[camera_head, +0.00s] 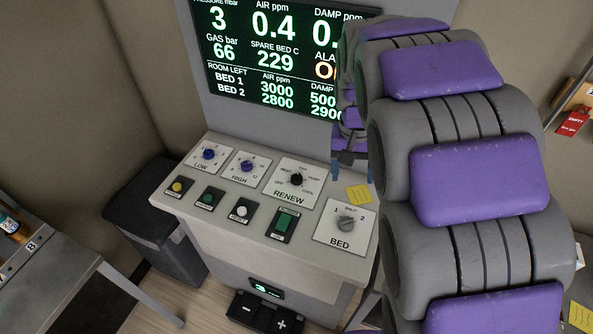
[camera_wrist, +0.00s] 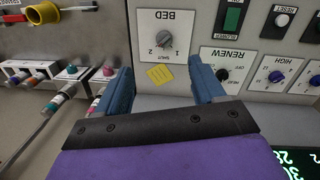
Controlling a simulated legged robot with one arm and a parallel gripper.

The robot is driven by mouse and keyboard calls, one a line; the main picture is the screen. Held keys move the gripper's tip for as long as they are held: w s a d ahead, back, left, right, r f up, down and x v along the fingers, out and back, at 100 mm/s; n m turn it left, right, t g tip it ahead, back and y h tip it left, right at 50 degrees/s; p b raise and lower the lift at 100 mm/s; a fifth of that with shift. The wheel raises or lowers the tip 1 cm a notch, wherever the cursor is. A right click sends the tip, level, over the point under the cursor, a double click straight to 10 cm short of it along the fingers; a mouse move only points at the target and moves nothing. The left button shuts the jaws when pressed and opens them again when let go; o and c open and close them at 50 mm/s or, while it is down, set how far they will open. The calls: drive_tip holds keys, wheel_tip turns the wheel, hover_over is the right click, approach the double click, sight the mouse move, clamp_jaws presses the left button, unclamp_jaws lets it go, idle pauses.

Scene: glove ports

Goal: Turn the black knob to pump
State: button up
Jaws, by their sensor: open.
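The black knob (camera_head: 297,179) sits on the white RENEW plate, on the sloping panel below the screen. Labels ring it, with PUMP at its upper right; its pointer is too small to read surely. In the wrist view, which is upside down, the knob (camera_wrist: 222,74) shows just right of my right-hand finger, partly close to its edge. My gripper (camera_wrist: 161,68) is open and empty, with two blue fingers spread apart over the panel. The yellow note shows between them. In the head view my arm hides most of the gripper.
The grey BED knob (camera_head: 346,224) is right of and nearer than the RENEW plate. Blue LOW (camera_head: 208,154) and HIGH (camera_head: 246,166) knobs lie left. Several buttons and a green switch (camera_head: 285,222) line the front. A yellow note (camera_head: 358,194) lies beside the RENEW plate.

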drive_tip(key=w+a+f+p, duration=0.25)
drive_tip(key=w+a, duration=0.25)
drive_tip(key=w, duration=0.9)
hover_over(296, 175)
wheel_tip(296, 175, down, 6)
drive_tip(key=shift+n+t+y, duration=0.3)
drive_tip(key=shift+t+y, duration=0.1)
wheel_tip(296, 175, down, 17)
drive_tip(key=shift+s+f, duration=0.1)
drive_tip(key=c, duration=1.1)
drive_tip(key=shift+o, duration=0.2)
